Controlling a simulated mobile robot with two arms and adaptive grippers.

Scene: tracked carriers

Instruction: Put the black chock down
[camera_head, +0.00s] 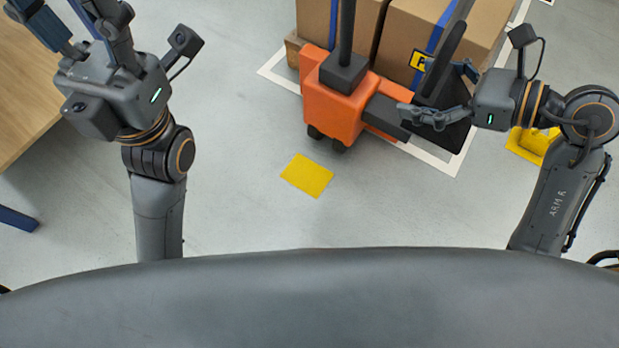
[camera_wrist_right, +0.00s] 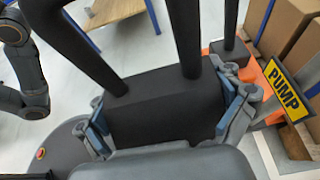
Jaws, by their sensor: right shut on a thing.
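The black chock (camera_head: 456,133) is a dark block with a tall looped handle (camera_head: 443,60). My right gripper (camera_head: 425,113) is shut on it. The right wrist view shows the chock's block (camera_wrist_right: 165,112) between the two blue-padded fingers, with the handle posts rising from it. In the head view the chock is beside the orange carrier (camera_head: 336,108), partly hidden by my fingers; I cannot tell whether it touches the floor. My left gripper (camera_head: 75,22) is open and empty at the upper left, far from the chock.
A yellow square (camera_head: 306,175) marks bare floor in the middle. A yellow object (camera_head: 530,145) lies beneath my right arm. A wooden table (camera_head: 22,85) stands left.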

